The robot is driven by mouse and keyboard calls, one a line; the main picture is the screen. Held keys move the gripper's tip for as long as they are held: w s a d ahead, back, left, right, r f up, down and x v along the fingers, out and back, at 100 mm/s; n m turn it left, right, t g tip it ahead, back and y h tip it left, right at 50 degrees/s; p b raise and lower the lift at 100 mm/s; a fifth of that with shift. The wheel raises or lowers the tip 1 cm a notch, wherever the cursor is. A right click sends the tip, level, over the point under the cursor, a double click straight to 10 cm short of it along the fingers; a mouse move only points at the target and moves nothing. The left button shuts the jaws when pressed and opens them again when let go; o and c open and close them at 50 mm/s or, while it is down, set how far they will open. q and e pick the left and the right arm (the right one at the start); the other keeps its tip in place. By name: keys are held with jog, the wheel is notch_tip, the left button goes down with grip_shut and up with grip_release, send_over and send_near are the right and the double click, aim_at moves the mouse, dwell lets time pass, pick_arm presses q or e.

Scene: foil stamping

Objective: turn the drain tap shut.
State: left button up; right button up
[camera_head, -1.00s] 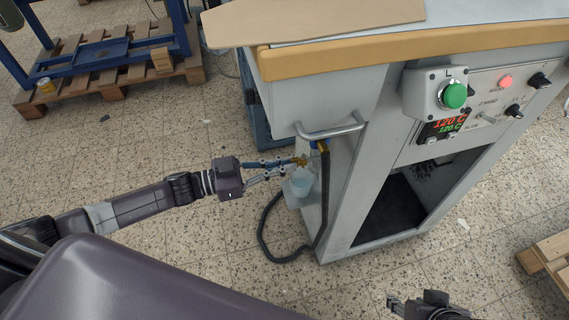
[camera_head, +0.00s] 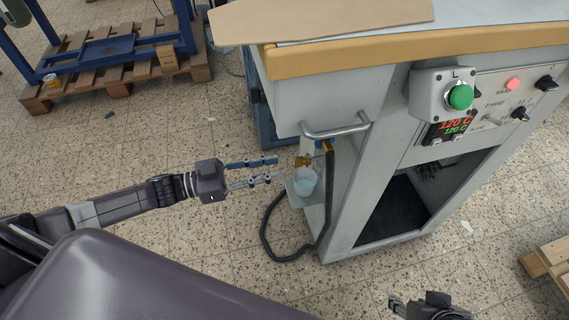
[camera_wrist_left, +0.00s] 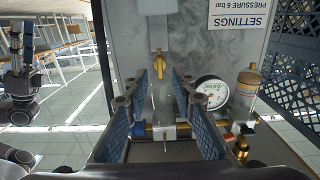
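The brass drain tap (camera_head: 302,161) is on the left side of the machine, just above a pale blue cup (camera_head: 306,181). In the left wrist view the brass tap (camera_wrist_left: 159,64) stands lengthwise in the picture, beyond a clear bowl (camera_wrist_left: 164,98). My left gripper (camera_head: 279,168) is open and empty, left of the tap and apart from it. In the wrist view its blue-padded fingers (camera_wrist_left: 160,98) are spread, with the tap seen between them. My right gripper (camera_head: 396,305) is at the bottom edge of the head view, partly cut off, away from the tap.
A metal handle bar (camera_head: 336,131) juts out above the tap. A black hose (camera_head: 268,238) loops down to the floor beside the machine. In the wrist view a pressure gauge (camera_wrist_left: 211,92) and brass fittings (camera_wrist_left: 241,148) sit right of my fingers. Open floor lies to the left.

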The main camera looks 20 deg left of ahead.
pick_arm(q)
jog(key=v, duration=0.7)
dwell(0.3)
